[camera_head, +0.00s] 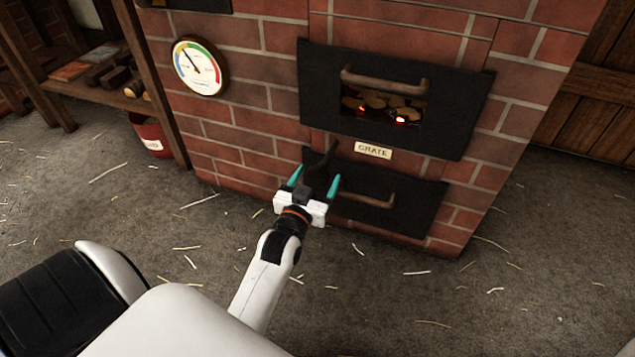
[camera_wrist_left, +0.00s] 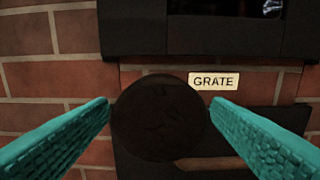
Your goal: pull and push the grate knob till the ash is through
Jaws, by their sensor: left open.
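The grate knob (camera_wrist_left: 160,117) is a dark round disc in the left wrist view, centred between the two teal fingers of my left gripper (camera_head: 315,180). The fingers are open, one on each side of it; I cannot tell whether they touch it. In the head view the dark knob (camera_head: 328,158) and its rod show just beyond the fingertips, partly hidden by the gripper. A cream GRATE label (camera_head: 373,151) is on the brick stove to the right of the knob. It also shows in the left wrist view (camera_wrist_left: 214,82). My right gripper is in neither view.
The upper black fire door (camera_head: 450,105) has a bar handle and a window with glowing embers. The lower black ash door (camera_head: 420,206) has a handle (camera_head: 368,200) close right of my gripper. A dial gauge (camera_head: 200,67) is on the bricks. A red bucket (camera_head: 152,137) stands left.

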